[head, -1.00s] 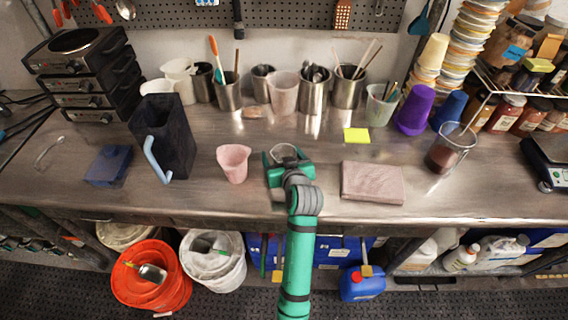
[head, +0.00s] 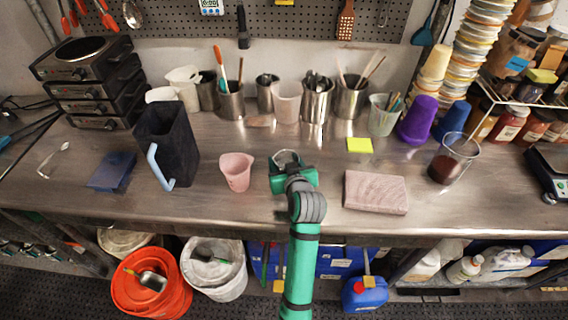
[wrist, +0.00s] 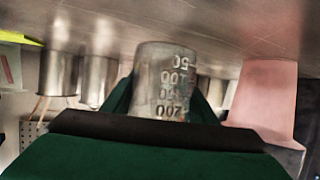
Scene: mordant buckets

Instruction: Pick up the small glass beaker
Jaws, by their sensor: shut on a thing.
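In the head view only the top of the beaker (head: 286,157) shows, just beyond my gripper (head: 292,176). My gripper is shut on the beaker. The rest of it is hidden behind my gripper in the head view, and I cannot tell whether its base is clear of the bench.
A pink cup (head: 237,173) stands left of my gripper, and a pinkish block (head: 376,192) lies to the right. A dark pitcher (head: 168,140) stands farther left. Metal utensil pots (head: 317,100) line the back. A beaker of dark liquid (head: 453,158) stands at right.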

